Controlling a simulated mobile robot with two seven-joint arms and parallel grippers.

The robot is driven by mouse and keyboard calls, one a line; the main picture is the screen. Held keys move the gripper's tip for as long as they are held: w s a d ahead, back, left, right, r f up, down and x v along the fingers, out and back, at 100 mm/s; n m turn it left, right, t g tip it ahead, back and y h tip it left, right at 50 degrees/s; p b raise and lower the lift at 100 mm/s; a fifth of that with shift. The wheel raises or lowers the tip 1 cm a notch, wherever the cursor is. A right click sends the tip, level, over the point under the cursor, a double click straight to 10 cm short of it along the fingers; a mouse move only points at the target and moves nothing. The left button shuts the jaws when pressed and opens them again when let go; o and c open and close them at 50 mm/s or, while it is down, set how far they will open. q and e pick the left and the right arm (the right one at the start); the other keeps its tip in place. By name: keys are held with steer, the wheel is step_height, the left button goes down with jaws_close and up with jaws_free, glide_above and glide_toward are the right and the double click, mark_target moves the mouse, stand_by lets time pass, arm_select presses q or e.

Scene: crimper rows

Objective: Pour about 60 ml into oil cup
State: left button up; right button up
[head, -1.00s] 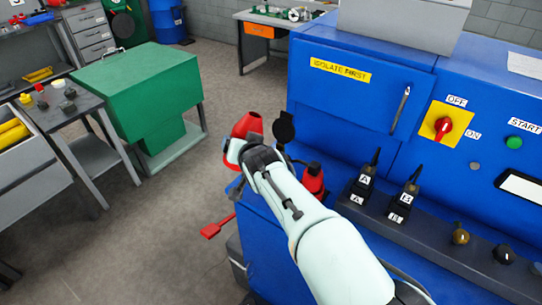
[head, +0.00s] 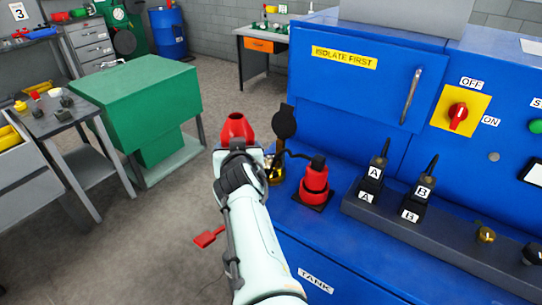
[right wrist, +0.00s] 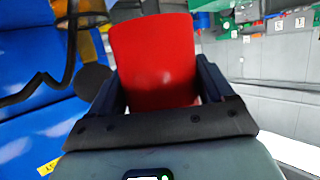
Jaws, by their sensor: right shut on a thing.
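My right gripper (head: 240,158) is shut on a red vessel (head: 237,130), whose dark mouth faces up in the head view. The vessel fills the space between the two dark fingers in the right wrist view (right wrist: 155,60). A brass cup (head: 275,172) with a raised round black lid (head: 284,122) stands just right of the vessel on the blue machine's edge. It looks like the oil cup, partly hidden by my gripper. I see no liquid, and the vessel's fill level cannot be told. My left gripper is not in view.
A red fitting with a black top (head: 315,183) and a thin dark hose stands right of the brass cup. Levers A (head: 376,172) and B (head: 422,190) stand farther right. A red-handled lever (head: 209,237) sticks out left. The floor left is open before a green cabinet (head: 135,95).

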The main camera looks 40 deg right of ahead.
mark_target(235, 126)
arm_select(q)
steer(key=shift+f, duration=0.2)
arm_select(e)
steer(key=shift+w+r+p, duration=0.1)
steer(key=shift+r+p, duration=1.6)
steer(key=shift+r, duration=1.85)
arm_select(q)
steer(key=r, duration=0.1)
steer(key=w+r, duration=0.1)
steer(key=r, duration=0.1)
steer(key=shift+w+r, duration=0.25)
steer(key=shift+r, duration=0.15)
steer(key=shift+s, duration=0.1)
arm_select(e)
steer(key=shift+f, duration=0.1)
